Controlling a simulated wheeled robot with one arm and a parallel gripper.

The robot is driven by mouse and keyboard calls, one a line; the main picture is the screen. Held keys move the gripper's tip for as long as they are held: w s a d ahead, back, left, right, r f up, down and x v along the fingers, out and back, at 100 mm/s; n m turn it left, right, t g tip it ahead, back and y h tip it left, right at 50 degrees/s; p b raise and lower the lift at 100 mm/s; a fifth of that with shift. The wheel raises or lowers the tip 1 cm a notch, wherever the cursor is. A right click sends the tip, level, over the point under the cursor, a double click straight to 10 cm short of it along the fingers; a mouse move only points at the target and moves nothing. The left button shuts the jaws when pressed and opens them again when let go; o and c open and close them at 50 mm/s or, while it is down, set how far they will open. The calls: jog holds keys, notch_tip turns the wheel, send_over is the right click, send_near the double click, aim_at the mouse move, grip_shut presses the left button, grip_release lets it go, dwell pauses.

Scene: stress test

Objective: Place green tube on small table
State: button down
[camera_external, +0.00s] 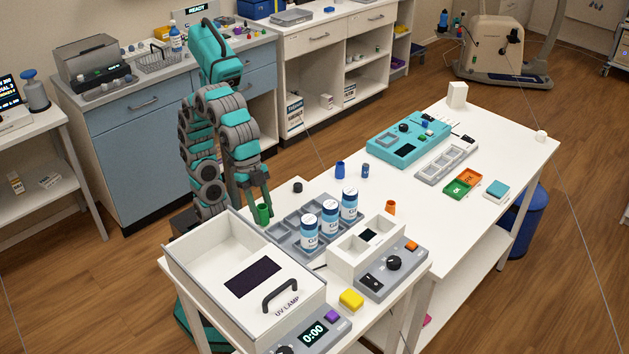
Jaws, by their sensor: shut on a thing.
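A small green tube (263,215) is between the fingers of my gripper (261,205), which is shut on it. My arm reaches down to it from above. The tube is upright at the far left edge of the white work table, between the white UV lamp box (195,250) and the grey tray (282,234). I cannot tell whether its bottom touches the surface. A smaller white table (40,129) stands at the far left, away from my gripper. I cannot tell from this view whether it is the small table of the task.
Several white-blue jars (309,232) stand in the grey tray. A black cap (297,187), blue tube (340,170) and orange tube (390,207) stand nearby. A white box (366,243) and control box (392,268) lie right of the tray. The work table's middle (430,215) has free room.

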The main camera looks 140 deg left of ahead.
jog(key=shift+f, duration=0.35)
jog(key=shift+f, duration=0.1)
jog(key=shift+f, duration=0.15)
jog(key=c, duration=0.5)
grip_release()
jog(key=v, duration=0.8)
jog(key=shift+w, duration=0.1)
